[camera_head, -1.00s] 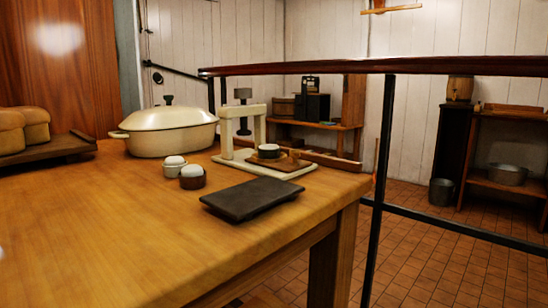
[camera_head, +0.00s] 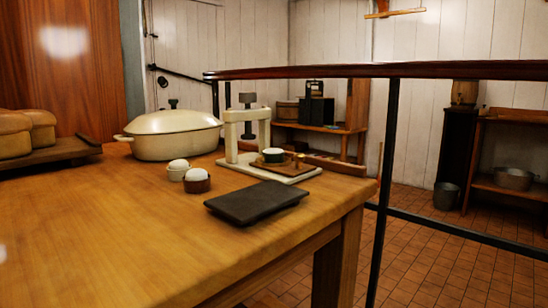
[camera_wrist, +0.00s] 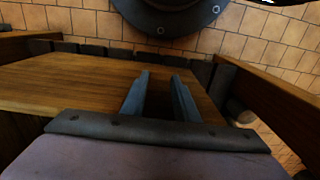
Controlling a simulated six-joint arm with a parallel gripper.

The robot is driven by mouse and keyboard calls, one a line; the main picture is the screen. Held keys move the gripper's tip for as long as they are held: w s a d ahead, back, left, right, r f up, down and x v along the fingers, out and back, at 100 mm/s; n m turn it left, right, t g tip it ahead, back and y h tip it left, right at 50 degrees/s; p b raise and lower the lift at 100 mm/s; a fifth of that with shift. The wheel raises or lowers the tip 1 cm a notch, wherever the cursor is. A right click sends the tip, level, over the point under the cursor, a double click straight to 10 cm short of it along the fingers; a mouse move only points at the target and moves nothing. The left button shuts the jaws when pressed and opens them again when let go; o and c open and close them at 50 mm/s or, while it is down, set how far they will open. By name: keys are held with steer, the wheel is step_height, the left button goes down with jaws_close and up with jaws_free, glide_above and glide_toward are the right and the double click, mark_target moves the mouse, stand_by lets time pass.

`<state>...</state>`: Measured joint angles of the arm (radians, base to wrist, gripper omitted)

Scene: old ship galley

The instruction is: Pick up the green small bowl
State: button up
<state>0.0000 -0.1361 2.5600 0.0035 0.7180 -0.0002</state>
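A small dark green bowl (camera_head: 273,155) with a pale inside sits on a small wooden board (camera_head: 262,164) at the press, near the table's far right corner in the head view. My gripper (camera_wrist: 160,76) shows only in the wrist view. Its two dark fingers are apart with nothing between them, above a brown wooden surface (camera_wrist: 75,82). The bowl is not in the wrist view, so I cannot tell the distance from my gripper to it.
Near the bowl are a cream press (camera_head: 247,135), a dark slab (camera_head: 257,201), two small cups holding white rounded things (camera_head: 196,181) and a large lidded cream pot (camera_head: 172,138). Bread loaves (camera_head: 14,135) lie at left. The front tabletop is clear. A dark railing (camera_head: 430,69) runs behind.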

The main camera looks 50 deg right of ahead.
steer(key=o, duration=1)
